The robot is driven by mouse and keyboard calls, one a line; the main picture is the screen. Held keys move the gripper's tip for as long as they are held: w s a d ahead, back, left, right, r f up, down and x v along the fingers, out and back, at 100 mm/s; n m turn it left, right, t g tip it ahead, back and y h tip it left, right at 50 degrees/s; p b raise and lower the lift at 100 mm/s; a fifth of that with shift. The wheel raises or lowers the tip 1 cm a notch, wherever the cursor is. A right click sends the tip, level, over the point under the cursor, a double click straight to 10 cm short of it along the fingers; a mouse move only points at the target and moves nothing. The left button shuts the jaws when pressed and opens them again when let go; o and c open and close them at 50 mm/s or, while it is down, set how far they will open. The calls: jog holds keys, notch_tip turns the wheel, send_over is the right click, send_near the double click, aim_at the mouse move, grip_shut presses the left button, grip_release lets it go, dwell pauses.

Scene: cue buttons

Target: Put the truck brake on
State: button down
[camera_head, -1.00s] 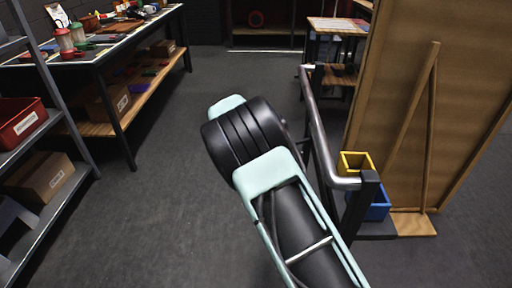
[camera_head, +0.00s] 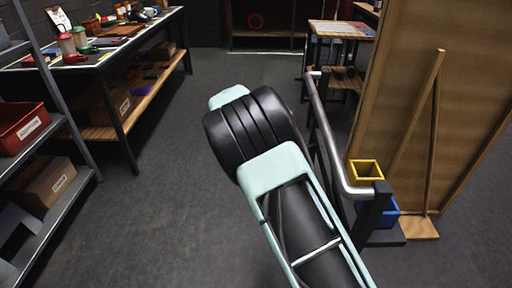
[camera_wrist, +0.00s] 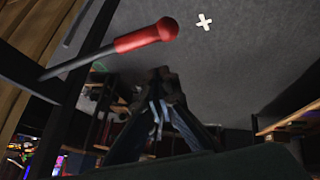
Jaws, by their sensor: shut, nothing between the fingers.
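The truck (camera_head: 328,135) stands right of centre in the head view, with a grey tubular handle rail and a dark post. In the wrist view a lever with a red grip (camera_wrist: 148,36) on a thin metal rod reaches in from the left; it looks like the brake lever. My gripper (camera_wrist: 163,76) is shut and empty, below and to the right of the red grip and apart from it in the picture. In the head view my arm hides my gripper, and I cannot make out the red lever there.
A wooden panel (camera_head: 455,90) stands to the right. A shelf with a red crate (camera_head: 20,127) and a cluttered workbench (camera_head: 110,52) line the left. The floor between is clear.

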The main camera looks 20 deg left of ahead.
jog(key=p+v, duration=0.1)
jog(key=v, duration=0.7)
jog(key=shift+a+r, duration=0.2)
jog(key=shift+r, duration=0.05)
jog(key=shift+s, duration=0.1)
jog(key=shift+s, duration=0.1)
